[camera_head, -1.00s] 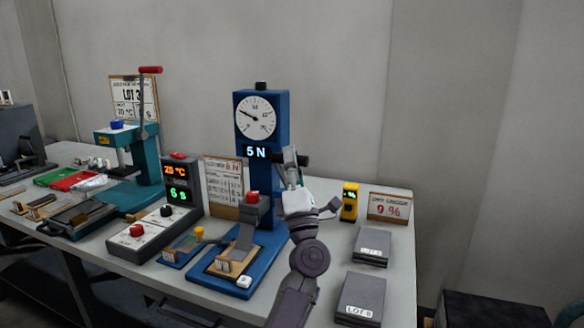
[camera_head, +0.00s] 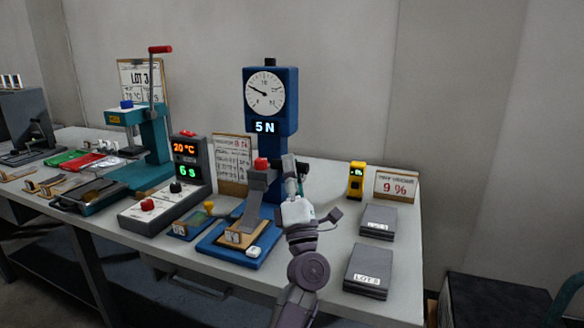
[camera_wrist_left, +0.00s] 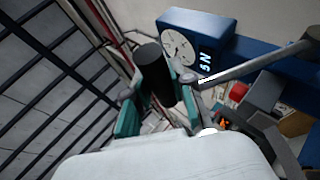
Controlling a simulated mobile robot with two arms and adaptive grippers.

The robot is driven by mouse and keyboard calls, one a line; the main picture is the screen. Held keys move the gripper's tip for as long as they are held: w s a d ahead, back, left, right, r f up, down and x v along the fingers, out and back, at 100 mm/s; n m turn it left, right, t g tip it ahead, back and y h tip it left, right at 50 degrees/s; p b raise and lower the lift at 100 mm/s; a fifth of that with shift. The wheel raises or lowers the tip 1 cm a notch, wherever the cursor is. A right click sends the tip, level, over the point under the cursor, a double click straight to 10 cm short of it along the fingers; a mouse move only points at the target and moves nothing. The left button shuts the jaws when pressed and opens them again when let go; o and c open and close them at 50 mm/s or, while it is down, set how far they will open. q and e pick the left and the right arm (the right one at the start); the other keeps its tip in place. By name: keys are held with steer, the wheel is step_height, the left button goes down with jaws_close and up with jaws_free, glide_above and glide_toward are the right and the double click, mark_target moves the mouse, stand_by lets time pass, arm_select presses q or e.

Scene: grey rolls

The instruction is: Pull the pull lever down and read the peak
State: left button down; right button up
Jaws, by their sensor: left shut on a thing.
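The blue peel tester (camera_head: 271,98) stands on the bench with a round dial (camera_head: 264,93) and a lit display (camera_head: 264,127) reading 5 N. Its pull lever ends in a black grip (camera_head: 303,168), on the column's right side. My left gripper (camera_head: 291,174) is shut on this grip. In the left wrist view the black grip (camera_wrist_left: 153,73) sits between the teal fingers, and a grey lever bar (camera_wrist_left: 255,62) runs toward the tester. The dial and display (camera_wrist_left: 205,61) also show there, tilted. A grey strip (camera_head: 248,212) hangs below a red-knobbed clamp (camera_head: 261,164). My right gripper is out of view.
A control box (camera_head: 190,155) shows 20 °C and 6 s left of the tester. A yellow meter (camera_head: 356,181), a 9 % card (camera_head: 396,186) and two grey lot boxes (camera_head: 378,222) stand to the right. A teal press (camera_head: 153,150) stands at the back left.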

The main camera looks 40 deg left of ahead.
arm_select(q)
steer(key=shift+f, duration=0.15)
steer(key=c, duration=1)
jaws_free()
steer(key=shift+w, duration=0.1)
steer(key=shift+o, duration=0.2)
steer(key=v, duration=1.2)
